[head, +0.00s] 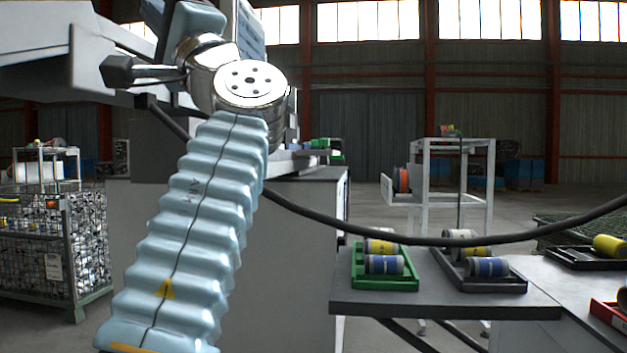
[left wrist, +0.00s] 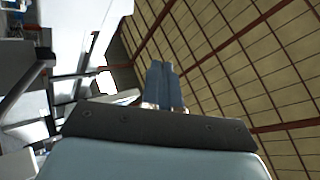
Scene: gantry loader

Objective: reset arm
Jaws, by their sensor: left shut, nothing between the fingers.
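My left arm (head: 200,200), in a light blue ribbed cover, rises from the bottom left of the head view to a shiny metal joint near the top. Above the joint the arm runs on to the top edge, and I cannot make out the gripper there. In the left wrist view my left gripper (left wrist: 164,84) shows as two blue fingers side by side. They are shut with nothing between them and point up toward the panelled ceiling. My right arm and right gripper show in neither view.
A black cable (head: 420,241) sags across the head view behind my arm. A grey shelf (head: 440,303) holds a green tray (head: 385,284) and a black tray (head: 485,285) with cylinders. A wire cage (head: 50,255) stands at left. A grey machine body (head: 305,235) stands behind my arm.

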